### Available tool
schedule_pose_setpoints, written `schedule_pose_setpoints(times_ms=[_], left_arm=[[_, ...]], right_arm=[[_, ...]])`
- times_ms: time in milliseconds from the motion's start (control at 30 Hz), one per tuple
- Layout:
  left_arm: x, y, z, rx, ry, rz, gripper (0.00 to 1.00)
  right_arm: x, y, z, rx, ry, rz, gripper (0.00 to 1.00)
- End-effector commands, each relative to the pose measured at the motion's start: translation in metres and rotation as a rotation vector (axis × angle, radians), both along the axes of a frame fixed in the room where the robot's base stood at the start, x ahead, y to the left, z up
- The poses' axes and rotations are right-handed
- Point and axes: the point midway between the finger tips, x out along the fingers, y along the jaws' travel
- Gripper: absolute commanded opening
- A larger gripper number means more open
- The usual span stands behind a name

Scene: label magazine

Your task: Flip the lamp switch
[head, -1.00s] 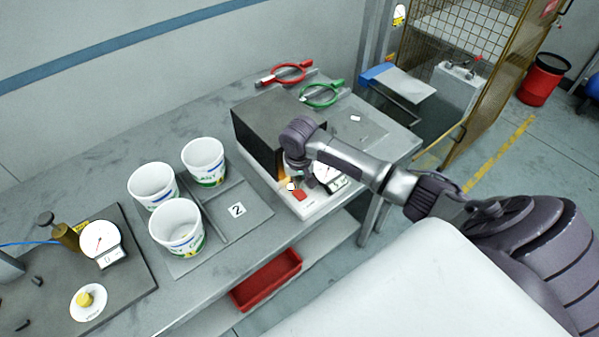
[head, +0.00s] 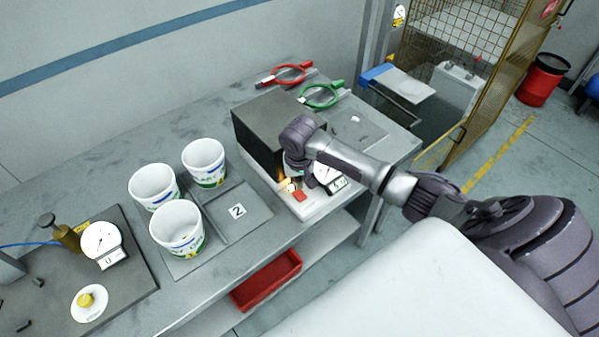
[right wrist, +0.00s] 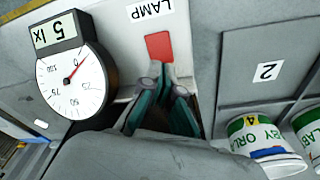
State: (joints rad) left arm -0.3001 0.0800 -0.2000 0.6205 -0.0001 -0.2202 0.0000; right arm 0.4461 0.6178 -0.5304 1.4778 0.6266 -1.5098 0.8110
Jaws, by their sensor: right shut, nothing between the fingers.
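The red lamp switch (head: 299,196) sits on the front of a white base (head: 313,208) under a dark box (head: 270,125). In the right wrist view the switch (right wrist: 159,46) is a red rectangle beside the LAMP label (right wrist: 151,9). My right gripper (head: 291,185) is shut and empty, close to the switch. In the right wrist view its fingertips (right wrist: 168,73) are at the switch's lower edge; I cannot tell whether they touch it. A round dial (right wrist: 73,82) beside it reads 5 lx. A warm glow shows by the gripper in the head view. My left gripper is not in view.
Several white cups stand left on the bench, including a front cup (head: 177,228) beside the mat marked 2 (head: 245,212). A red ring tool (head: 290,74) and a green one (head: 320,95) lie behind the box. A red bin (head: 267,280) is on the lower shelf.

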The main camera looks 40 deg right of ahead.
Motion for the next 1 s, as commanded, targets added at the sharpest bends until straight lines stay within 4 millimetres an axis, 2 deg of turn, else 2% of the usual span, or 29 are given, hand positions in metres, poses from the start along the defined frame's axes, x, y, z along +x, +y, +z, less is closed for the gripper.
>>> schedule_pose_setpoints(times_ms=[100,600,1000], left_arm=[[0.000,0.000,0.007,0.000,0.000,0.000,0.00],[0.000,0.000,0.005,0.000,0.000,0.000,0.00],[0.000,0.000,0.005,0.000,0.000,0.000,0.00]], right_arm=[[0.001,0.000,0.013,0.000,-0.002,0.000,0.00],[0.002,0.000,0.051,0.000,-0.005,-0.001,0.00],[0.001,-0.001,0.056,-0.001,-0.004,-0.001,0.00]])
